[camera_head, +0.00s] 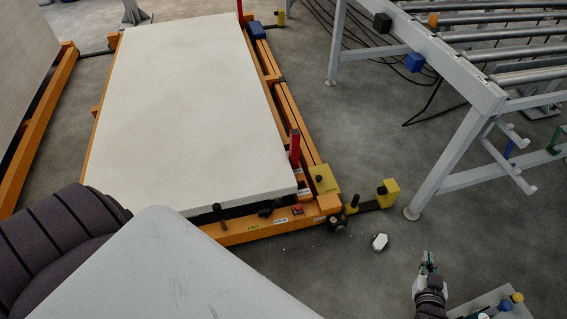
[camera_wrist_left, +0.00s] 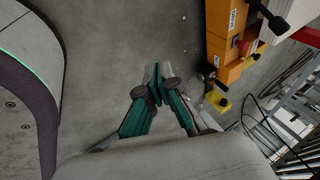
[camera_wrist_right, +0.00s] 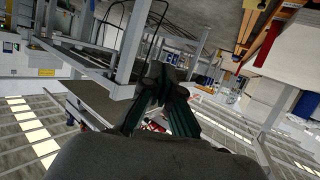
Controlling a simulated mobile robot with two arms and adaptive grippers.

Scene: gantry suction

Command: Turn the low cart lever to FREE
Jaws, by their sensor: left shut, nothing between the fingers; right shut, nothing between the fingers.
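The low cart (camera_head: 229,234) has an orange frame and carries a big white slab (camera_head: 190,100). A dark lever (camera_head: 268,209) sits on its near end beam, close to small labels too small to read surely. The cart's end also shows in the left wrist view (camera_wrist_left: 222,48), with a black handle (camera_wrist_left: 278,25). My left gripper (camera_wrist_left: 158,82) is shut and empty over bare floor, apart from the cart; it does not show in the head view. My right gripper (camera_head: 428,262) is shut and empty, right of the cart; it also shows in the right wrist view (camera_wrist_right: 166,76).
A grey roller conveyor (camera_head: 455,65) stands at the upper right, its leg near the cart's corner. Yellow blocks (camera_head: 388,192) stick out from that corner. A small white object (camera_head: 380,241) lies on the floor. Another slab on orange rails (camera_head: 36,125) stands left. Cables lie behind.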

